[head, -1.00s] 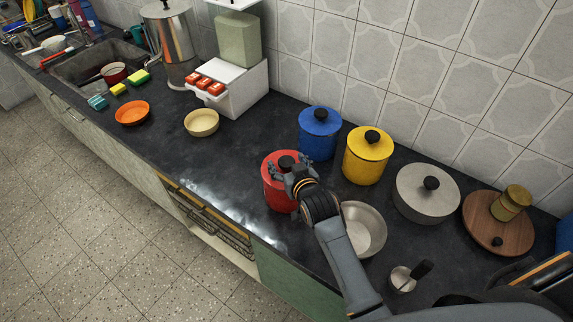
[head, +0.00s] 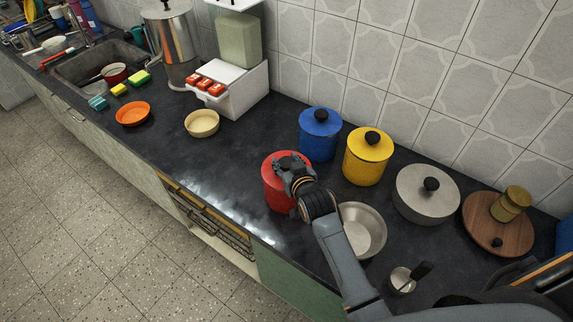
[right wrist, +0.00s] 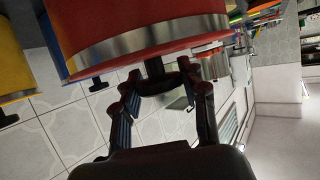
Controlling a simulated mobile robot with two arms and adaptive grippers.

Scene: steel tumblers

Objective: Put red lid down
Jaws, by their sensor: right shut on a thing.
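The red lid (head: 270,161) with its dark knob sits level at the top of the red canister (head: 275,193) on the dark counter. In the right wrist view the lid (right wrist: 185,34) appears upside down, with a steel band showing between it and the canister's red wall. My right gripper (head: 289,168) reaches over the lid from the front right and is shut on its knob (right wrist: 157,80). The fingers partly hide the knob in the head view. I cannot tell whether the lid is fully seated. My left gripper is not in view.
A blue canister (head: 319,143) and a yellow canister (head: 364,165) stand close behind. A steel bowl (head: 369,231) lies right of the red canister, near my arm. A grey lidded pot (head: 423,204) is farther right. The counter left of the red canister (head: 215,158) is clear.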

